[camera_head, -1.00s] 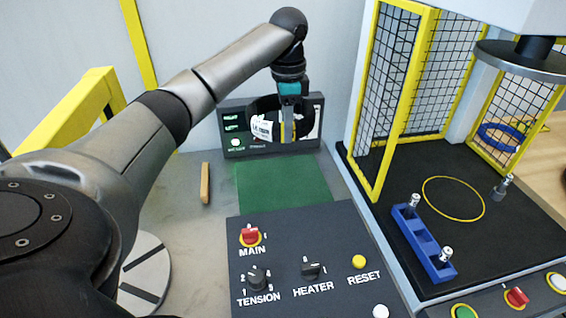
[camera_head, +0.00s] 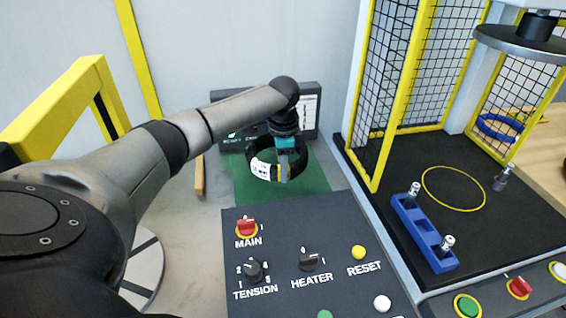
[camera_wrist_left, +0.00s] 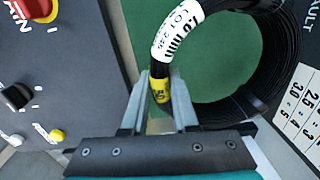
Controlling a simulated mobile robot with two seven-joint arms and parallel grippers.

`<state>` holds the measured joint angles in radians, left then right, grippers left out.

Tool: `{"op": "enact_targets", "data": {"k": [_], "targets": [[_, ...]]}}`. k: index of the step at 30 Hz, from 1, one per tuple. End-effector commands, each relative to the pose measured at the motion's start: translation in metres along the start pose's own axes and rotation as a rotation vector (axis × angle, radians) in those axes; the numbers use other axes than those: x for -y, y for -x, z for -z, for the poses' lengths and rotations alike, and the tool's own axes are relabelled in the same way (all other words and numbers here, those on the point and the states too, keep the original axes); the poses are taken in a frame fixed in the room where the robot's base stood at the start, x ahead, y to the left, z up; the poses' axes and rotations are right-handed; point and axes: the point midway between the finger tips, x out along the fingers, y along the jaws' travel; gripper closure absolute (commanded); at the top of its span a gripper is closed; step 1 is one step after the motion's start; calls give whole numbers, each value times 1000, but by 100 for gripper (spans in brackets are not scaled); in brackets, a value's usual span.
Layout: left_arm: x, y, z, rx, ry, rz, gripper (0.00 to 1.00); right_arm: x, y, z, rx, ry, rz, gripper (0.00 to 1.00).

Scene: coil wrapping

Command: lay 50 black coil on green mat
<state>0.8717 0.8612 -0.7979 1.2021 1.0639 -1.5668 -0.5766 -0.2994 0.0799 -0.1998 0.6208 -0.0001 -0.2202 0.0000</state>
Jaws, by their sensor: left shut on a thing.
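The black coil (camera_head: 295,165) has a white label and a yellow band. My left gripper (camera_head: 284,178) is shut on the coil's near side. In the left wrist view the fingers (camera_wrist_left: 160,100) close on the coil (camera_wrist_left: 278,70) at its yellow-marked part, beside the white label. The green mat (camera_head: 312,185) lies below the coil on the grey bench and shows through the ring in the wrist view (camera_wrist_left: 140,25). I cannot tell whether the coil touches the mat. My right gripper is not in view.
A control panel (camera_head: 290,225) with MAIN, TENSION, HEATER and RESET controls stands in front of the mat. A dark display box (camera_head: 232,118) stands behind it. A wooden stick (camera_head: 199,178) lies left. A yellow-framed cage (camera_head: 378,150) and blue holder (camera_head: 422,235) are at the right.

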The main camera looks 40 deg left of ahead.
Motion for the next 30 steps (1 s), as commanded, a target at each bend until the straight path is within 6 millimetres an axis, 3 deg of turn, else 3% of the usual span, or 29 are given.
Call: {"op": "enact_targets", "data": {"k": [9,20,21,28,30], "targets": [[0,-35,1,-5,0,6,100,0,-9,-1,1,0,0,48],[0,-37,1,-5,0,6,100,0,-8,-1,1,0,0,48],[-2,-40,0,1,-1,-1,71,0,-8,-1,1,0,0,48],[-2,-40,0,1,-1,-1,45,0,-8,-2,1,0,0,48],[-2,-40,0,1,-1,-1,43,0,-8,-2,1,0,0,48]]}}
